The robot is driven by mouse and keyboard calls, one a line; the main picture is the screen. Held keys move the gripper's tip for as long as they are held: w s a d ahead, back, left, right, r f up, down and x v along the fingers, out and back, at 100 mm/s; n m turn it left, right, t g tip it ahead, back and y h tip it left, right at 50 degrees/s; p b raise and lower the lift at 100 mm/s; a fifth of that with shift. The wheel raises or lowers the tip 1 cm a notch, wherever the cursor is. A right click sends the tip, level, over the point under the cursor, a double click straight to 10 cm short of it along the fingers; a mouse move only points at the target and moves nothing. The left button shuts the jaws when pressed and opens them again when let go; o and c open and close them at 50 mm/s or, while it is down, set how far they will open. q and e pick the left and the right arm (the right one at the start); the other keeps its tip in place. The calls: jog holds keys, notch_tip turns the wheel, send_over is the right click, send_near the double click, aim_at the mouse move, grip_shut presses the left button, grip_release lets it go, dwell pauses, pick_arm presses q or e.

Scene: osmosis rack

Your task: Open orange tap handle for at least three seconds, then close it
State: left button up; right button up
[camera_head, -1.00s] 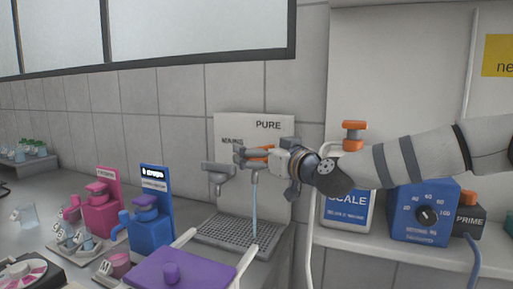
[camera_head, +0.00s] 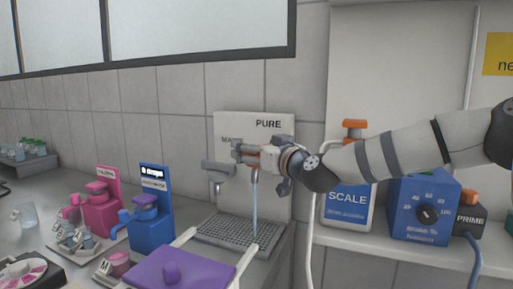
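The orange tap handle (camera_head: 266,149) is under the white PURE panel (camera_head: 280,185) and is mostly hidden by my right gripper (camera_head: 240,153). The gripper's fingers point left across the handle. I cannot tell whether they are closed on it or only touching it. The tap spout (camera_head: 255,176) is below the handle, and a stream of water (camera_head: 254,212) runs from it down to the grated drip tray (camera_head: 222,229). A second grey tap (camera_head: 216,172) stands to its left. My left gripper is not in view.
A blue dispenser (camera_head: 149,230) and a pink one (camera_head: 100,213) stand left of the tray. A purple-lidded box (camera_head: 195,272) is in front. A SCALE bottle (camera_head: 347,209) and a blue dial box (camera_head: 423,210) sit on the right shelf.

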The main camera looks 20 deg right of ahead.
jog(key=m+h, duration=0.2)
jog(key=h, duration=0.1)
jog(key=m+g+h, duration=0.1)
jog(key=m+h, duration=0.1)
jog(key=h, duration=0.2)
jog(key=shift+a+m, duration=0.15)
jog(key=shift+m, duration=0.15)
jog(key=m+g+h, duration=0.2)
jog(key=h, duration=0.2)
jog(key=shift+m, duration=0.3)
jog(key=m+g+h, duration=0.2)
jog(key=shift+w+f+h+b, duration=0.1)
jog(key=shift+f+h+b, duration=0.1)
jog(key=shift+h+b, duration=0.2)
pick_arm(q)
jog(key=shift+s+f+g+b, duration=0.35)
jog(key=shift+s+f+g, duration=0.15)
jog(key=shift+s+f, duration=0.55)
pick_arm(e)
jog(key=shift+r+m+g+h, duration=0.1)
jog(key=shift+m+g+h, duration=0.9)
jog(key=shift+m+g, duration=0.2)
jog(key=o, duration=1.1)
jog(key=shift+r, duration=0.1)
